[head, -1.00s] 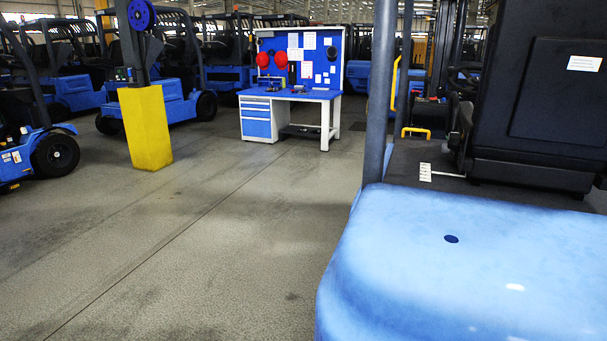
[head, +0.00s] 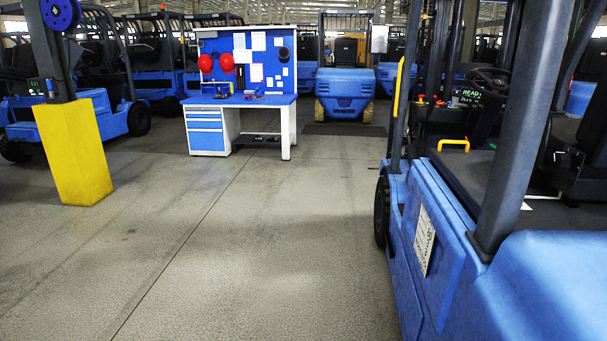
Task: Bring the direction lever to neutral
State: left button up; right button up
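A blue forklift (head: 437,235) stands close on the right in the head view. Its cab shows a dark steering wheel (head: 489,80), a small display with green text (head: 471,92), and small red and yellow controls (head: 421,99) on the dash. I cannot make out which of these, if any, is the direction lever, or its position. Neither of my grippers is in view.
A yellow post guard (head: 74,150) stands at left. A blue and white workbench (head: 208,132) is ahead, with a parked blue forklift (head: 345,88) behind it to the right. The grey floor (head: 240,240) between the post and the near forklift is clear.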

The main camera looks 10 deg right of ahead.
aim_at(454, 94)
jog(key=i+z, duration=0.1)
jog(key=i, duration=0.35)
jog(key=i+j+z, duration=0.1)
jog(key=i, duration=0.35)
jog(key=i+j+z, duration=0.1)
jog(key=i+j, duration=0.15)
jog(key=i, duration=0.2)
jog(key=i+j+z, duration=0.1)
jog(key=i, duration=0.35)
